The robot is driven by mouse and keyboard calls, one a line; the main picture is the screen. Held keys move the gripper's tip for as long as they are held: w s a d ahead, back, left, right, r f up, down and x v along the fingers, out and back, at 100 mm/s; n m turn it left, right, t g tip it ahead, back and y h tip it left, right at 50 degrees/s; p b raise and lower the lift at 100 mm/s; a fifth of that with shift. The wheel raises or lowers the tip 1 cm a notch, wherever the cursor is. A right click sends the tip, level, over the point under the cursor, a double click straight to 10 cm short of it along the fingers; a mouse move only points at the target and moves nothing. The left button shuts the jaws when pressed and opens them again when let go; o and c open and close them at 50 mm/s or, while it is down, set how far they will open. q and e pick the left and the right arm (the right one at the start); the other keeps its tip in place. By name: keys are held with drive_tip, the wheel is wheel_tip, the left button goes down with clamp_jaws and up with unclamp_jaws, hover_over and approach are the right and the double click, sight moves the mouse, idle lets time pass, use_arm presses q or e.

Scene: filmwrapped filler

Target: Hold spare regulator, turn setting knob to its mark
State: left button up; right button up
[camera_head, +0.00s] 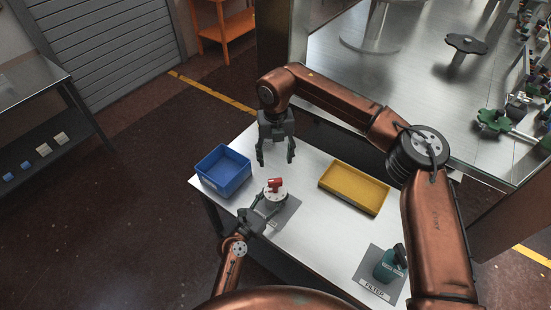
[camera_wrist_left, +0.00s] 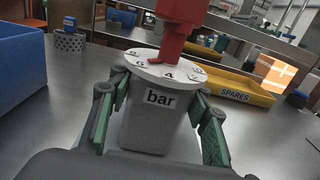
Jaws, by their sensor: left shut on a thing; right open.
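The spare regulator (camera_wrist_left: 155,120) has a grey body with a "bar" label and a white marked dial (camera_wrist_left: 160,66) on top. Its red setting knob (camera_wrist_left: 185,22) rises from the dial, and the knob's top is cut off in the left wrist view. In the head view the red knob (camera_head: 275,185) shows above the regulator. My left gripper (camera_head: 262,205) is shut on the regulator's body, one finger on each side. My right gripper (camera_head: 276,160) is open and empty, pointing down above and behind the knob, apart from it.
A blue bin (camera_head: 223,171) stands left and a yellow SPARES tray (camera_head: 354,188) right on the white table (camera_head: 310,228). A teal filter (camera_head: 388,264) stands on a FILTER mat at the front right. The table between tray and regulator is clear. A large machine (camera_head: 400,70) stands behind.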

use_arm(q)
drive_tip(key=o, duration=1.5)
